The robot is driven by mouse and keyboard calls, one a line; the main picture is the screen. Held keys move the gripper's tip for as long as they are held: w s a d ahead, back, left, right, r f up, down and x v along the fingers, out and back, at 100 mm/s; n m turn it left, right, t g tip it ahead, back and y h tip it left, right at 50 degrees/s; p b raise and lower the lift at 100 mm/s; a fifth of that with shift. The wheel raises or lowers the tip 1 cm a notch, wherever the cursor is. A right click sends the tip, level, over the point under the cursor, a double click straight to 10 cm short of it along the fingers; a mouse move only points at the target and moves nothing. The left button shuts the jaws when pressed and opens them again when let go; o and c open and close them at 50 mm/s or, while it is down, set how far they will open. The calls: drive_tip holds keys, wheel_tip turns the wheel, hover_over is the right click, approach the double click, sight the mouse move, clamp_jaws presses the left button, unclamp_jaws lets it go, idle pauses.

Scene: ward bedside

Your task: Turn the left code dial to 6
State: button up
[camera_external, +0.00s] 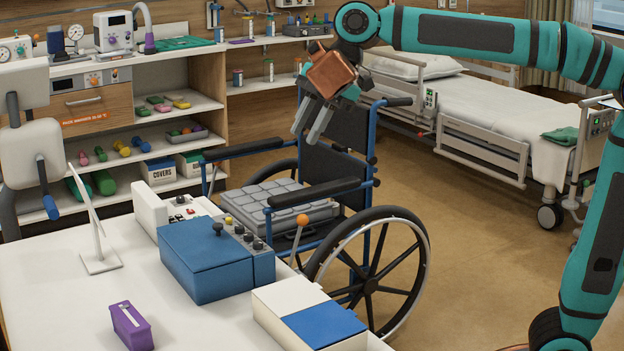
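A blue box (207,262) stands on the white table, with a black knob (218,229) on its lid. A lower blue strip on its right side carries a row of small dark dials (248,238). The dials are too small to read, and I cannot tell which is the left code dial. My gripper (311,138) hangs in the air above the wheelchair, up and to the right of the box and well apart from it. Its two grey fingers point down with a gap between them, and nothing shows in the gap.
A white device (150,208) with red buttons stands behind the blue box. A purple box (131,325), a white-and-blue box (325,325) and a white stand (100,262) share the table (60,310). A wheelchair (370,270) and an orange-topped lever (302,220) are close by.

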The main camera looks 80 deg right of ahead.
drive_tip(key=s+d+r+m+t+h, duration=0.1)
drive_tip(key=s+m+t, duration=0.5)
drive_tip(key=s, duration=0.6)
drive_tip(key=shift+d+r+m+h, duration=0.4)
drive_tip(key=shift+d+h, duration=0.05)
drive_tip(key=shift+h, duration=0.05)
drive_tip(key=shift+w, duration=0.1)
drive_tip(key=n+g+y, duration=0.3)
drive_tip(key=n+g, duration=0.2)
drive_tip(key=g, duration=0.3)
approach(259, 242)
drive_tip(key=x, duration=0.7)
drive_tip(key=shift+w+f, duration=0.15)
drive_tip(key=shift+f, duration=0.1)
clamp_jaws()
